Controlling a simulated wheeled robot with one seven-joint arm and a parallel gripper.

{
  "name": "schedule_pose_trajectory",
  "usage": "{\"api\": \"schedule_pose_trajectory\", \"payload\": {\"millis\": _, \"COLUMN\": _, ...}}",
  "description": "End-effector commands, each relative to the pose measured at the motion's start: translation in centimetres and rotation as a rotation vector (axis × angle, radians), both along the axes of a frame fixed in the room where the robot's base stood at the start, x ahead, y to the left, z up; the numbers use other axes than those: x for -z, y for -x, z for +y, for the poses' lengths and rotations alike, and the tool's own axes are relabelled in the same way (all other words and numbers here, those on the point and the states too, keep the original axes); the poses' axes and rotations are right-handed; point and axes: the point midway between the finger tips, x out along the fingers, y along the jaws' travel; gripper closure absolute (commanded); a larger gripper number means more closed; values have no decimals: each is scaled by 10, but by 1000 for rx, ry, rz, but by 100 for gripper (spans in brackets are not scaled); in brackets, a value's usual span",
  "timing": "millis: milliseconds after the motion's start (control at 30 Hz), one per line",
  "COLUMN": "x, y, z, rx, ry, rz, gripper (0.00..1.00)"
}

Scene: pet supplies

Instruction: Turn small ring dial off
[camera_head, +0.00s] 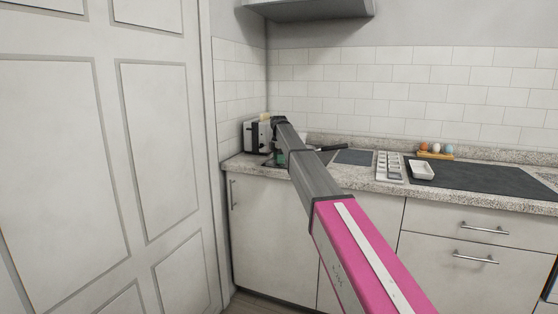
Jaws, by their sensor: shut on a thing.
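My arm reaches from the bottom right to the counter's left end. My gripper (277,157) points down there, beside the toaster and close to the counter top. It is small and partly hidden by my own arm. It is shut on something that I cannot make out. A pale panel (389,166) with several small raised parts lies on the counter, right of my gripper and apart from it. I cannot tell whether the small ring dial is among them, nor how any dial is turned.
A toaster (252,136) stands in the left corner. A dark handle (331,148) sticks out behind my arm. Dark plates (353,157) (480,178) flank the panel. A white dish (422,169) and an egg holder (435,155) stand at right. A hood (310,9) hangs above.

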Motion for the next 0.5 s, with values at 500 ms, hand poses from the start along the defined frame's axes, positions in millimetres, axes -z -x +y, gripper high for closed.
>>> {"api": "schedule_pose_trajectory", "payload": {"millis": 500, "x": -1, "y": -1, "z": 0, "rx": -32, "ry": -1, "rz": -2, "gripper": 87}}
